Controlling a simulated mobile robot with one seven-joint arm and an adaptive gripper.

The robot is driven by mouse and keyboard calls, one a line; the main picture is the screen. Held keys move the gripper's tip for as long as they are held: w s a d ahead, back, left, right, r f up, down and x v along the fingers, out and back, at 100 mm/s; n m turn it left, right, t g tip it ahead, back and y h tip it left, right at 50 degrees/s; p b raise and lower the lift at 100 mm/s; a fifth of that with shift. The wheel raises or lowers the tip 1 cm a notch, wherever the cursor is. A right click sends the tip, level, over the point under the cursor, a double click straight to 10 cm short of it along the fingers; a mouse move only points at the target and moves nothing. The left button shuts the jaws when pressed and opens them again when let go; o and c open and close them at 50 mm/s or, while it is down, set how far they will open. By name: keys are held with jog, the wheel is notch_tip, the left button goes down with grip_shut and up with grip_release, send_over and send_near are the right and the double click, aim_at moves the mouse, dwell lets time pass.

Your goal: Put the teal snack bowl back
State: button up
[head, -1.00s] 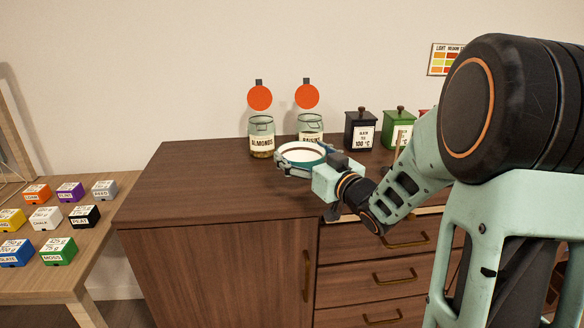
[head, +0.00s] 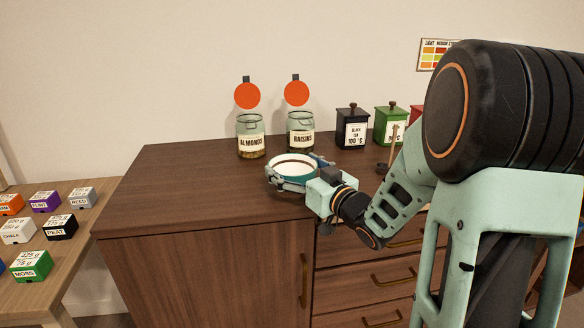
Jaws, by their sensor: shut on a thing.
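The teal snack bowl (head: 293,166) has a white inside and a teal outer wall. It is in the head view, at the middle of the dark wooden cabinet top (head: 190,183), in front of the jars. My gripper (head: 292,176) is shut on the bowl from the front right, its fingers around the bowl's sides. The bowl looks level and empty. I cannot tell whether its base touches the cabinet top.
An almonds jar (head: 250,137) and a raisins jar (head: 300,133) stand behind the bowl, below orange discs on the wall. Black (head: 352,130) and green tea tins (head: 390,124) stand to the right. A lower table at left holds several small labelled boxes. The cabinet top's left is clear.

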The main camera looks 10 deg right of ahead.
jog(key=shift+f, duration=0.15)
jog(key=o, duration=1.4)
jog(key=shift+r, duration=0.3)
jog(key=p+v, duration=0.2)
jog(key=v, duration=1)
jog(key=shift+f, duration=0.15)
jog(key=shift+w+d, duration=0.1)
